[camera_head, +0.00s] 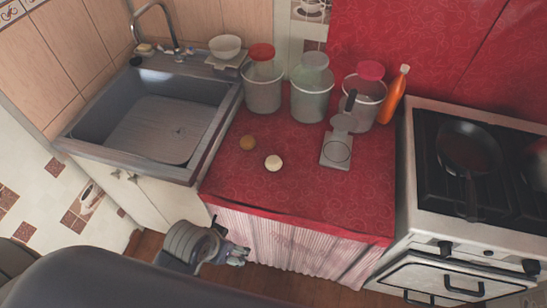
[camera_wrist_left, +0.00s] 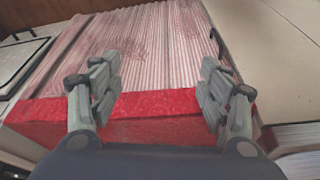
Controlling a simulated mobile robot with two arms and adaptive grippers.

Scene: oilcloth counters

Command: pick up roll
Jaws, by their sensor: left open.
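Either may be the roll; I cannot tell which. My left gripper (camera_head: 238,256) is in front of the counter, below its front edge, beside the pleated curtain. In the left wrist view the left gripper (camera_wrist_left: 157,80) is open and empty, its fingers spread wide in front of the red cloth edge and curtain. Neither round thing shows in that view. My right gripper is not in view.
Several lidded jars, including a clear one (camera_head: 312,92), and an orange bottle (camera_head: 394,95) stand at the back. A pale scale-like object (camera_head: 337,150) stands right of the round things. A sink (camera_head: 160,125) is left; a stove (camera_head: 430,200) with a pan (camera_head: 468,148) is right. The counter's front is clear.

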